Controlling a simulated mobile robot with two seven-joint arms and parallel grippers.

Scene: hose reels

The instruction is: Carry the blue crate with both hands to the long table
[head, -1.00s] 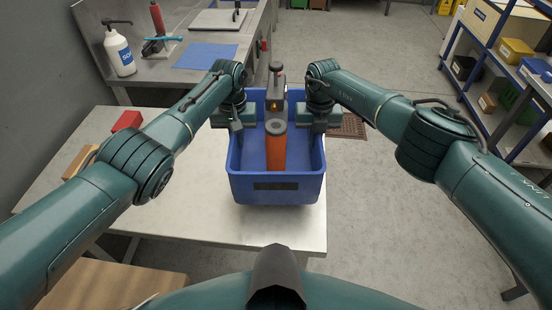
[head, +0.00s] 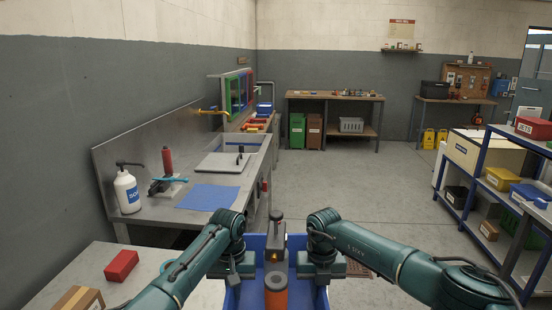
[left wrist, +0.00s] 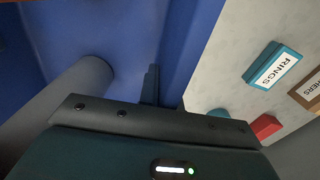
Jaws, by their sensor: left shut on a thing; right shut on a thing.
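The blue crate (head: 232,298) is low in the head view between my arms, its near part cut off by the frame edge. An orange cylinder with a dark top (head: 276,297) and a grey upright tool (head: 277,240) stand in it. My left gripper (head: 241,266) is shut on the crate's left wall, and my right gripper (head: 324,267) on its right wall. The left wrist view shows the crate's blue inside (left wrist: 110,28) close up. A wooden-topped long table (head: 335,95) stands at the back wall. Whether the crate touches the white table is hidden.
The white table (head: 115,252) at lower left holds a red box (head: 121,266) and a cardboard box (head: 78,300). A steel sink bench (head: 150,220) runs along the left wall. Blue shelving (head: 470,180) stands on the right. The floor (head: 345,185) between is open.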

